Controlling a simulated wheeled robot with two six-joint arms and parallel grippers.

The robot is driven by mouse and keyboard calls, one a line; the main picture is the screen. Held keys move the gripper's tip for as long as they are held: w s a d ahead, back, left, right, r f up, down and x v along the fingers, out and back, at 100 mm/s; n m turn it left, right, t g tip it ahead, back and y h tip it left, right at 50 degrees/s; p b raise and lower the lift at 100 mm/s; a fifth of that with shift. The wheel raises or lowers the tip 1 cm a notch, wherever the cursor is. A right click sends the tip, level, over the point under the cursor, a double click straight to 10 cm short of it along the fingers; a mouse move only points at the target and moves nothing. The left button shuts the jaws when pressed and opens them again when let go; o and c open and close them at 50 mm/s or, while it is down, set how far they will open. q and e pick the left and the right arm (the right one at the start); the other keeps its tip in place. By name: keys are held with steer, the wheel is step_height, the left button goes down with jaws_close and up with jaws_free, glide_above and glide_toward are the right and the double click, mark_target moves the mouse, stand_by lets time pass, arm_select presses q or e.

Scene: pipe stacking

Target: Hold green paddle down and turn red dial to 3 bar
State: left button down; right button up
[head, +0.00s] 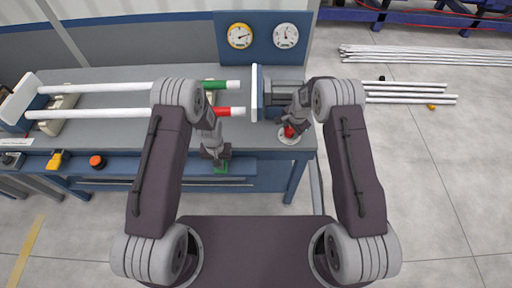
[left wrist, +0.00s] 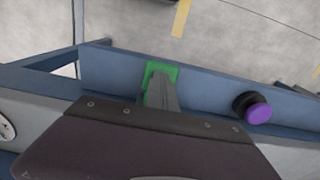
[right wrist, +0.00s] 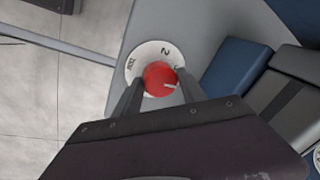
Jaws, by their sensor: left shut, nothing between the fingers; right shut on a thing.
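The green paddle (head: 221,167) is on the front face of the bench; it also shows in the left wrist view (left wrist: 174,69). My left gripper (head: 217,160) is shut and empty, its fingertips over the paddle and seemingly against it. The red dial (head: 289,132) sits on a white scale plate (head: 289,139) at the bench's right front. In the right wrist view the red dial (right wrist: 161,78) has a pale pointer mark toward the right, and the plate shows a 2. My right gripper (right wrist: 158,90) is shut on the dial, one finger on each side.
Two gauges, one yellow-rimmed (head: 240,36) and one white (head: 286,36), stand on a blue panel behind the bench (head: 260,139). A purple-topped button (left wrist: 254,108) is beside the paddle.

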arm_select(q)
steer(key=shift+s+f, duration=0.1)
steer(key=shift+s, duration=0.05)
arm_select(e)
steer(key=shift+w+a+r, duration=0.1)
steer(key=shift+w+r, duration=0.15)
steer(key=shift+w, duration=0.1)
steer(key=shift+n+y, duration=0.5)
steer(key=shift+n, duration=1.2)
steer(key=shift+n, duration=0.7)
arm_select(q)
steer(key=shift+r, duration=2.1)
arm_select(e)
steer(key=shift+s+f, duration=0.1)
steer(key=o, duration=1)
arm_select(q)
steer(key=shift+w+a+f, duration=0.1)
steer(key=shift+w+a, duration=0.15)
steer(key=shift+w, duration=0.05)
arm_select(e)
steer(key=shift+o, duration=0.4)
steer(key=shift+a+f, duration=0.15)
steer(key=shift+a, duration=0.1)
steer(key=shift+d, duration=0.1)
arm_select(q)
steer(key=shift+d, duration=0.15)
arm_select(e)
steer(key=shift+d, duration=0.1)
